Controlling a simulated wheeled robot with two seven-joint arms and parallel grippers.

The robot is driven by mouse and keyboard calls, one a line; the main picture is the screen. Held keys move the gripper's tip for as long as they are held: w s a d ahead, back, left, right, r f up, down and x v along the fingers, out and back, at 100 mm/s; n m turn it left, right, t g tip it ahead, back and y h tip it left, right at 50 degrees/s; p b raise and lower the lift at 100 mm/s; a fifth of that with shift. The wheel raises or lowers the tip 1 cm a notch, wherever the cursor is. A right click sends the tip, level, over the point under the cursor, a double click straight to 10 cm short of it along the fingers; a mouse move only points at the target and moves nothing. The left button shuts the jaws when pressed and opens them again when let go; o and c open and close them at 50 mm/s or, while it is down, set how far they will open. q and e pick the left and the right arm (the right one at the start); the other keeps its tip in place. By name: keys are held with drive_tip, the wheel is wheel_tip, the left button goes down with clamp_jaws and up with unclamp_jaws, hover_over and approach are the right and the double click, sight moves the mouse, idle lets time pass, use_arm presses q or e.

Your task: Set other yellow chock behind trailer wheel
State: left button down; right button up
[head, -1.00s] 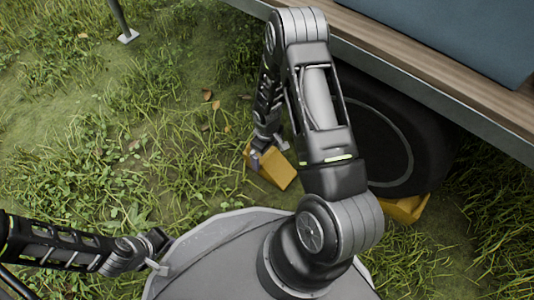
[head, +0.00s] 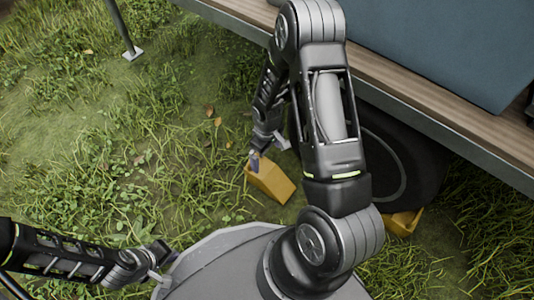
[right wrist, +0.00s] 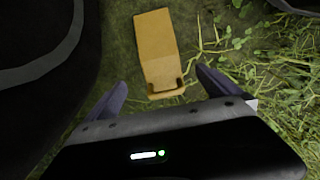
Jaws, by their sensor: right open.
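A yellow chock (head: 271,183) lies on the grass to the left of the trailer wheel (head: 395,150). It also shows in the right wrist view (right wrist: 157,47), just ahead of my fingers. My right gripper (head: 268,151) is open and empty at the chock's near end in the wrist view (right wrist: 161,77). I cannot tell whether a finger touches it. A second yellow chock (head: 402,223) sits against the other side of the wheel, partly hidden by my right arm. My left gripper (head: 162,255) is at the lower left, away from both chocks; its jaw opening is unclear.
The trailer bed (head: 430,92) overhangs the wheel, with a blue-grey box (head: 440,40) on top. A metal support leg (head: 122,30) stands on the ground at the upper left. The wheel fills the left of the wrist view (right wrist: 40,70). Open grass lies left of the chock.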

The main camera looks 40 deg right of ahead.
idle(0.4)
drive_tip(key=s+a+m+y, duration=0.1)
drive_tip(key=s+a+m, duration=0.1)
drive_tip(key=a, duration=0.5)
drive_tip(key=s+a+f+m+t+y, duration=0.1)
drive_tip(key=s+a+m, duration=0.1)
drive_tip(key=s+a, duration=0.3)
drive_tip(key=s+a+m+y, duration=0.1)
drive_tip(key=s+a, duration=0.3)
drive_tip(key=a, duration=0.7)
drive_tip(key=shift+f+m+t+y, duration=0.3)
drive_tip(key=shift+m, duration=0.1)
drive_tip(key=shift+s, duration=0.1)
use_arm(q)
drive_tip(key=s+d+r+p, duration=0.1)
drive_tip(key=r+p, duration=1.7)
drive_tip(key=s+r+p, duration=0.2)
drive_tip(key=r+p, duration=1.7)
drive_tip(key=shift+s+d+r+m+g+h, duration=0.15)
drive_tip(key=shift+d+r+m+g+h, duration=0.15)
drive_tip(key=shift+d+g, duration=0.1)
use_arm(e)
drive_tip(key=s+a+r, duration=0.1)
drive_tip(key=r, duration=1.7)
drive_tip(key=s+r, duration=0.2)
drive_tip(key=r, duration=1.7)
drive_tip(key=shift+a+r+n+g+y, duration=0.25)
drive_tip(key=shift+a+n+g+y, duration=0.05)
drive_tip(key=shift+a+g, duration=0.1)
